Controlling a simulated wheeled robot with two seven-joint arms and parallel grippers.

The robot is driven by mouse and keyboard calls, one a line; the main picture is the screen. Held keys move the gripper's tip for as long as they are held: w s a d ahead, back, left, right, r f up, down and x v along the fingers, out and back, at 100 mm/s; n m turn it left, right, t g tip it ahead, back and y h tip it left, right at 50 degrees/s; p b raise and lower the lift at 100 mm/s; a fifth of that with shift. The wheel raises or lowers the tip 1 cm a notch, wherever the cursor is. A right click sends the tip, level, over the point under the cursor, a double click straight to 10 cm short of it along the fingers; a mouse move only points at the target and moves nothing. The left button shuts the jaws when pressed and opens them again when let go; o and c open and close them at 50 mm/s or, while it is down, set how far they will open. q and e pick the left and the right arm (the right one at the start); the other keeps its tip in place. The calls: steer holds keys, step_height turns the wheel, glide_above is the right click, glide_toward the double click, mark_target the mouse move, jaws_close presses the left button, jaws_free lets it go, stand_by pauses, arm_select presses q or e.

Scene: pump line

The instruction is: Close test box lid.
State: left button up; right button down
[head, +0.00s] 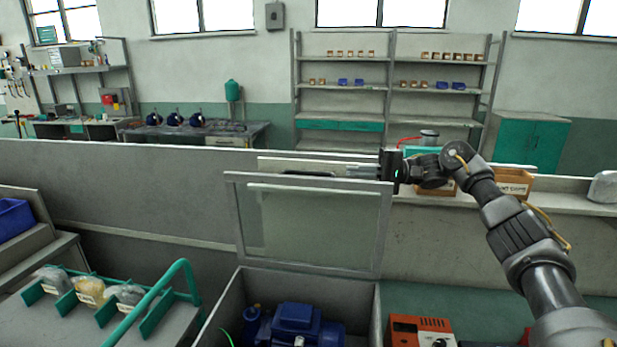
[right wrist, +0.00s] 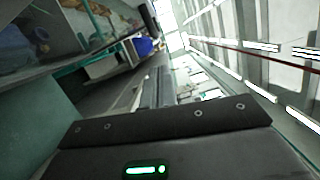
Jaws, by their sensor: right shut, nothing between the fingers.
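The test box (head: 222,307) stands at the bottom middle of the head view, with a blue pump (head: 297,322) inside. Its lid (head: 312,225), a clear pane in a grey frame, stands open and nearly upright at the far side of the box. My right gripper (head: 358,172) is shut and empty at the lid's top right corner, with its fingers pointing left along the top edge. I cannot tell whether they touch the frame. In the right wrist view the shut fingers (right wrist: 160,88) extend away beyond the dark gripper body. My left gripper is not in view.
A green-railed rack (head: 150,300) with several bagged parts stands left of the box. An orange device (head: 420,330) is at its right. Wooden bins (head: 513,182) stand on the ledge behind my right arm. A blue bin (head: 12,220) is at far left.

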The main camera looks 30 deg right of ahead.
steer(key=p+x, duration=0.4)
steer(key=x, duration=0.6)
stand_by(0.3)
